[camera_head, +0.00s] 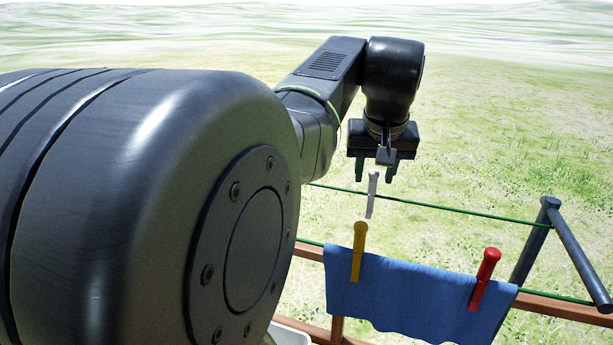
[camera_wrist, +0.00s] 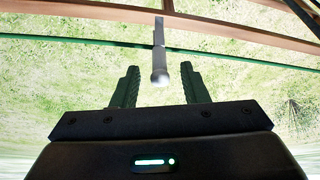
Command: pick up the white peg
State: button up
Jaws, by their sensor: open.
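The white peg (camera_head: 372,194) is upright on the far green line in the head view, just below my gripper (camera_head: 375,172). In the wrist view the peg (camera_wrist: 159,66) points its rounded end toward me. That end shows between the two dark fingers of my gripper (camera_wrist: 159,84), with a gap on each side. My gripper is open and empty. I cannot tell how far the peg's top reaches in depth between the fingers.
A yellow peg (camera_head: 359,250) and a red peg (camera_head: 485,278) hold a blue cloth (camera_head: 410,300) on the nearer line. A dark post frame (camera_head: 545,235) stands at right, and a wooden rail (camera_head: 560,308) runs below. Grass lies beyond.

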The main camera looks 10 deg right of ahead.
jog(key=shift+x, duration=1.05)
grip_shut()
jog(key=shift+r, duration=5)
